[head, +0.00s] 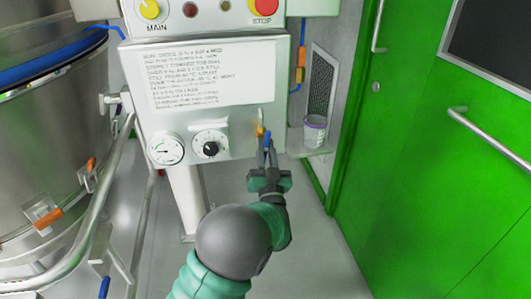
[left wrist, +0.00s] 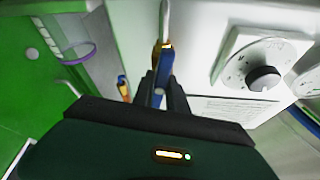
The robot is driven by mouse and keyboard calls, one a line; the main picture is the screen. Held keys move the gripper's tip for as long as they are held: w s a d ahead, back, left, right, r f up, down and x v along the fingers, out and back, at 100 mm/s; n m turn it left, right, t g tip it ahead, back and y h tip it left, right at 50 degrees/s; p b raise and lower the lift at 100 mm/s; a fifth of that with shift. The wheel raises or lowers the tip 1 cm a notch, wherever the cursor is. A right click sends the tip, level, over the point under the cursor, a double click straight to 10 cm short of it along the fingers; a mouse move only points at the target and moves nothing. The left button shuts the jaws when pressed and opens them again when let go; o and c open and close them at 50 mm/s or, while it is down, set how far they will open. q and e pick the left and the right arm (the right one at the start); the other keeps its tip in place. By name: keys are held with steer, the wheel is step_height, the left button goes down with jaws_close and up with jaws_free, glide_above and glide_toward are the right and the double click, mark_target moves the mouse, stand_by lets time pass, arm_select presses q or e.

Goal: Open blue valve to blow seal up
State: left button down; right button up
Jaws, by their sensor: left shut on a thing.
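The blue valve (head: 267,140) is a small blue lever on a brass body at the lower right edge of the control panel. My left gripper (head: 268,158) reaches up to it from below and is shut on the blue lever. In the left wrist view the blue lever (left wrist: 166,68) stands between the dark fingertips (left wrist: 163,88), below a brass fitting and a pale pipe. The lever looks roughly in line with that pipe. The fingers hide its lower end. My right gripper is not in view.
The control panel (head: 165,120) carries a gauge (head: 165,149), a black knob (head: 210,148) and a red stop button (head: 265,6). A steel vessel (head: 45,140) stands at left. A white cup (head: 314,131) sits on a small shelf at right, near green doors (head: 430,150).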

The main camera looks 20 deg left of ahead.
arm_select(q)
steer(key=shift+f+n+g+y+b, duration=0.2)
steer(key=shift+n+y, duration=0.25)
steer(key=shift+n, duration=0.4)
steer(key=shift+f+n+g+y+b, duration=0.1)
steer(key=shift+n+g+y+b, duration=0.25)
steer(key=shift+n, duration=0.5)
steer(key=shift+r+n, duration=0.1)
steer(key=shift+n, duration=0.2)
steer(key=c, duration=1.3)
jaws_free()
steer(key=shift+w, duration=0.1)
steer(key=shift+r, duration=0.1)
steer(key=p+v, duration=0.2)
steer(key=v, duration=0.6)
steer(key=p+v, duration=0.3)
steer(key=v, duration=0.6)
steer(key=shift+w+d+f, duration=0.1)
steer(key=shift+w+f, duration=0.05)
steer(key=shift+f, duration=0.05)
